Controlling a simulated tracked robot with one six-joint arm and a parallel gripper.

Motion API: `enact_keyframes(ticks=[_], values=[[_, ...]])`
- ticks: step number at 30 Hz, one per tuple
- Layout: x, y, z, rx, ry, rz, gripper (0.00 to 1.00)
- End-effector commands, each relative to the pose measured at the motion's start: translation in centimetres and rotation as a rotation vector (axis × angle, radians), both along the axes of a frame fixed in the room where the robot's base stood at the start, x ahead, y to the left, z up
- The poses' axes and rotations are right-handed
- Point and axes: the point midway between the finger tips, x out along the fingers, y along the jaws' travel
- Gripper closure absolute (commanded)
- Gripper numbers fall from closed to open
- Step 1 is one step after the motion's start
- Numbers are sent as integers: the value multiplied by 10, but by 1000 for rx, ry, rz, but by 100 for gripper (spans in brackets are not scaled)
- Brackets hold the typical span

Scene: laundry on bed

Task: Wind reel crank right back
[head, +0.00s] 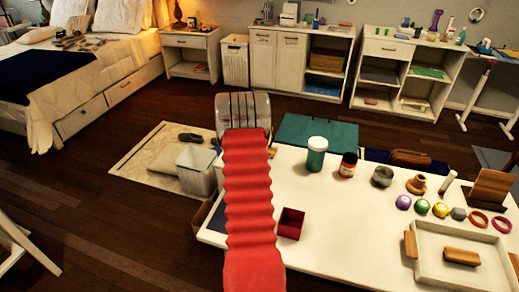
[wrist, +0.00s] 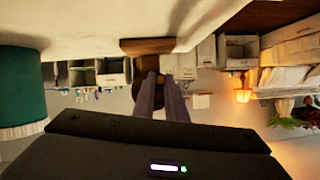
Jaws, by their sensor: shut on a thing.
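The wrist view is upside down, with the white tabletop along its upper part. My gripper (wrist: 160,76) has its two grey fingers close together, shut on a small dark brown piece that appears to be the reel crank (wrist: 148,64). A brown wooden block (wrist: 148,46), seemingly part of the reel, is just beyond the fingertips by the tabletop. The crank's angle cannot be told. In the head view my red-sleeved arm covers the fingers and the reel.
A teal jar (head: 316,154) stands on the white table (head: 340,225), close beside my gripper in the wrist view (wrist: 22,90). A dark bottle (head: 348,165), a red box (head: 290,223) and a white tray (head: 430,272) also stand there. A white bin (head: 196,168) is left of my arm.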

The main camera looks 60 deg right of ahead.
Motion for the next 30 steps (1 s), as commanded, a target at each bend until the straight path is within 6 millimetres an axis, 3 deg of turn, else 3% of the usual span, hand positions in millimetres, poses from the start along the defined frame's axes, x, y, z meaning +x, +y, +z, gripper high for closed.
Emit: enact_keyframes(ticks=[30], values=[[-3,-4,14,107,-741,-9,100]])
